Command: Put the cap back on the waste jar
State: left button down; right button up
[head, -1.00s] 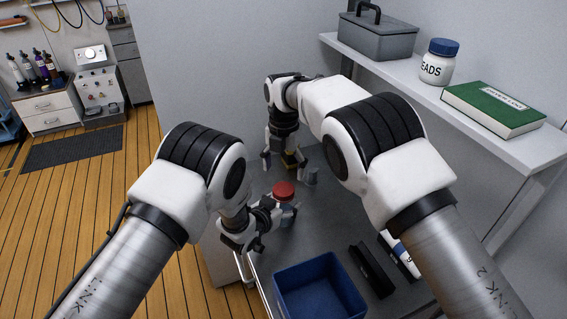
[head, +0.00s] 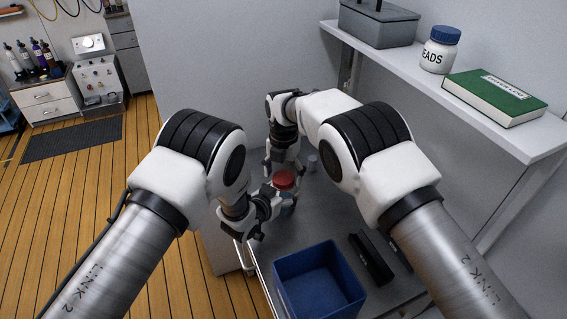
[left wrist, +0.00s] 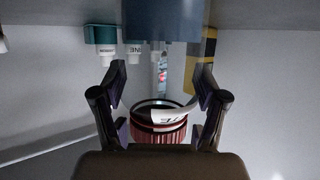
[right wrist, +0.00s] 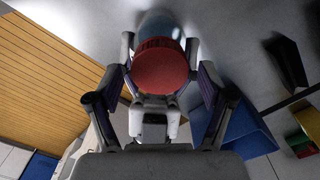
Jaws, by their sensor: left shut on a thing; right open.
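The waste jar (right wrist: 160,22) stands upright on the grey table, its lower part bluish and clear. Its red cap (head: 284,179) is at the jar's mouth; I cannot tell whether it is seated. The cap also shows in the right wrist view (right wrist: 160,68). In the left wrist view the cap (left wrist: 158,132) appears upside down, by a white label ending in "TE". My left gripper (head: 272,203) is shut on the jar from the side. My right gripper (right wrist: 160,45) is open, its fingers on either side of the cap, apart from it.
A blue bin (head: 318,283) stands at the table's front, with a black case (head: 371,258) to its right. A shelf (head: 450,100) with a grey box, a beads jar (head: 440,50) and a green book (head: 495,97) overhangs the right.

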jog(key=shift+f, duration=0.2)
jog(key=c, duration=1.2)
